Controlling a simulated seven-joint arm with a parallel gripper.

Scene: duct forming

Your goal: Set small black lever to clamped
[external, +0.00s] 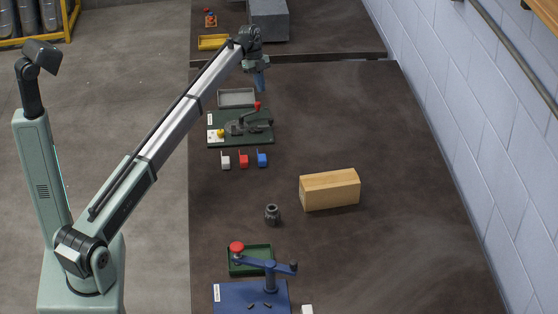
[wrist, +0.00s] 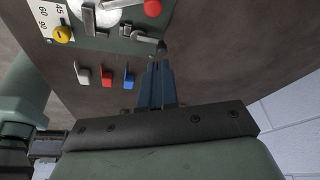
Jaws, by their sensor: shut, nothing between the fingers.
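The small black lever (wrist: 147,39) is on the green fixture plate (wrist: 120,45); it shows as a short grey arm with a dark round end, angled toward the plate's edge. In the external view the plate (external: 257,140) carries a dark clamp mechanism, and the small lever is too small to make out. A red-knobbed handle (wrist: 152,8) stands beside it, also seen in the external view (external: 257,106). My gripper (wrist: 158,66) is shut and empty, its blue fingertips close to the lever's dark end; I cannot tell whether they touch.
A wooden block (external: 330,190), a dark knurled part (external: 272,214) and a blue fixture (external: 235,297) stand nearer. The table's right side is clear.

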